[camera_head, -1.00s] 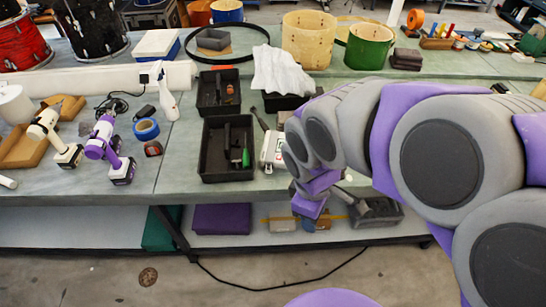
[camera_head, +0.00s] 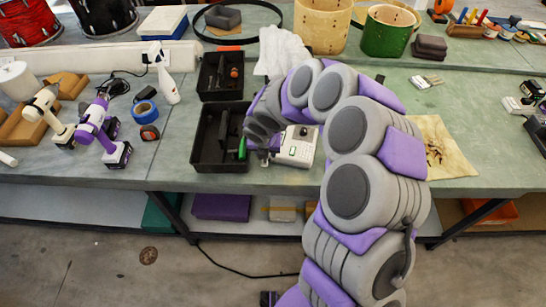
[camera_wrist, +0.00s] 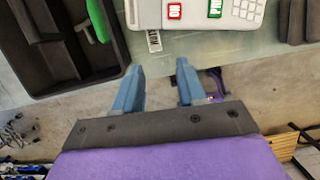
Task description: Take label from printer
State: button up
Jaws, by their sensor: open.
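The printer (camera_wrist: 200,14) is a white device with a red button, a green button and a grey keypad. It shows in the head view (camera_head: 297,150) on the bench near its front edge. A small white label with dark marks (camera_wrist: 154,41) hangs from the printer's front edge in the wrist view. My gripper (camera_wrist: 157,75) is open and empty, its two blue fingers pointing toward the label with a gap left before it. In the head view my arm covers most of the gripper and part of the printer's left side.
A black divided tray (camera_wrist: 108,62) with a green-handled tool stands left of the printer. A dark block (camera_wrist: 297,22) lies to its right. In the head view, a white cloth (camera_head: 284,50) lies behind. The bench's front edge is close, with open floor beyond it.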

aim_at(265, 163)
jog(key=b+x, duration=0.4)
jog(key=x, duration=0.1)
jog(key=shift+a+b, duration=0.2)
jog(key=shift+b, duration=0.1)
jog(key=shift+b+x, duration=0.6)
jog(key=shift+x, duration=0.2)
jog(key=shift+w+a+f+b, duration=0.15)
jog(key=shift+a+f+b, duration=0.15)
jog(key=shift+a+f, duration=0.1)
jog(key=shift+w+f+p, duration=0.1)
jog(key=shift+p, duration=0.4)
jog(key=shift+w+a+f+p, duration=0.2)
jog(key=shift+f+p, duration=0.4)
jog(key=shift+f, duration=0.15)
jog(key=shift+w+d+f, duration=0.1)
jog(key=shift+d+f, duration=0.3)
jog(key=shift+d, duration=0.1)
jog(key=shift+a+f, duration=0.1)
jog(key=shift+a, duration=0.25)
jog(key=c, duration=0.4)
jog(key=shift+c, duration=0.5)
jog(key=shift+d, duration=0.1)
jog(key=shift+c, duration=0.2)
